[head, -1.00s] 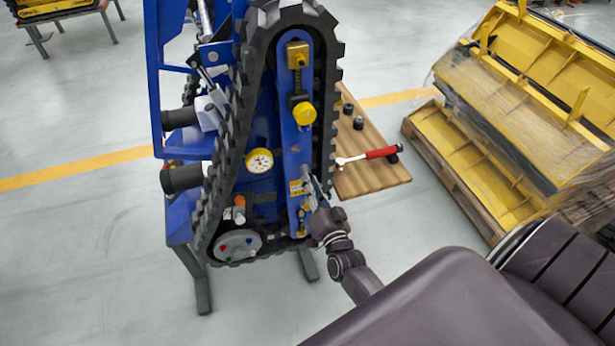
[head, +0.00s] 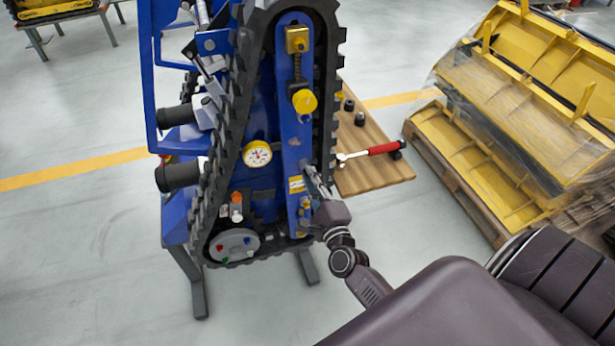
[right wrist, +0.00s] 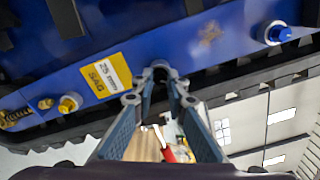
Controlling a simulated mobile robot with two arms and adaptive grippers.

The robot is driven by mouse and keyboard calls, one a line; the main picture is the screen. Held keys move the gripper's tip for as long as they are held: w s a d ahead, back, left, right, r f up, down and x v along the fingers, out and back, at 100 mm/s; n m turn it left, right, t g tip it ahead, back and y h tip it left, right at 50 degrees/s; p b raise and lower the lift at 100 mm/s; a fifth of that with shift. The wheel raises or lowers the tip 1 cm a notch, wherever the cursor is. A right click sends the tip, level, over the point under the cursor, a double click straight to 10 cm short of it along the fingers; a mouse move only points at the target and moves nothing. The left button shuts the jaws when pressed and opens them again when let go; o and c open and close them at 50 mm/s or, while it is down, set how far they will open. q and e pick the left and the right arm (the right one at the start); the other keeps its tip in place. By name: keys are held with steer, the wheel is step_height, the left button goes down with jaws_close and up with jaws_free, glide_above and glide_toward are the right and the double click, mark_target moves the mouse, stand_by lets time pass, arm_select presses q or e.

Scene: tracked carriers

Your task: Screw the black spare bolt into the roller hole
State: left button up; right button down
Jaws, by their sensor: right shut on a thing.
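My right gripper (head: 313,172) is at the lower part of the blue side rail (head: 293,130) of the upright tracked carrier. In the right wrist view its fingertips (right wrist: 160,76) converge on a small dark piece at the rail, apparently the black bolt (right wrist: 160,66), and are shut on it. The piece is at the rail face beside the yellow and white SAG label (right wrist: 106,75). The fingers mostly cover it, so the roller hole and how deep the bolt sits cannot be seen. My left gripper is not in view.
A wooden board (head: 375,176) behind the carrier holds a red-handled ratchet (head: 383,149) and small black pieces (head: 360,119). The black rubber track (head: 331,90) runs around the rail. A pallet with yellow parts (head: 510,130) stands at right. The grey floor at left is open.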

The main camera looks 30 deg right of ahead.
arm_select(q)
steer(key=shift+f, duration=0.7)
arm_select(e)
steer(key=m, duration=0.3)
steer(key=shift+f+b, duration=0.15)
steer(key=shift+b, duration=0.25)
steer(key=c, duration=1.8)
jaws_free()
steer(key=shift+c, duration=0.2)
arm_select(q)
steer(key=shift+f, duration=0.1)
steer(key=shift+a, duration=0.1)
arm_select(e)
steer(key=shift+s, duration=0.1)
